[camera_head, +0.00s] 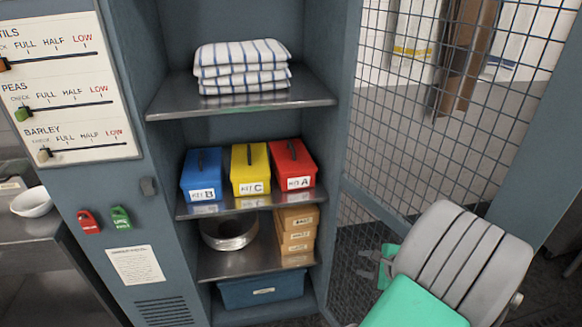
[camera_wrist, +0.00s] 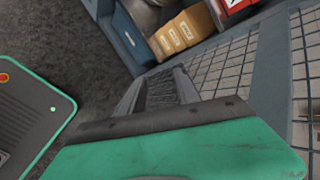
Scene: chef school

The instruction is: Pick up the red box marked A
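The red box (camera_head: 291,165) has a dark handle on its lid and a white label ending in A. It sits on the middle cabinet shelf, right of the yellow box, and part of it shows at the top of the wrist view (camera_wrist: 232,8). My gripper (camera_head: 366,265) is to the right of the cabinet and lower than the red box, in front of the mesh door. Its fingers look apart with nothing between them. In the wrist view, the fingers (camera_wrist: 158,92) also show a gap, well away from the box.
A yellow box (camera_head: 250,165) marked C and a blue box (camera_head: 203,172) marked B stand left of it. The shelf above holds striped towels (camera_head: 243,66). Below are a metal bowl (camera_head: 229,232) and brown boxes (camera_head: 297,237). The open mesh door (camera_head: 430,110) borders the right side.

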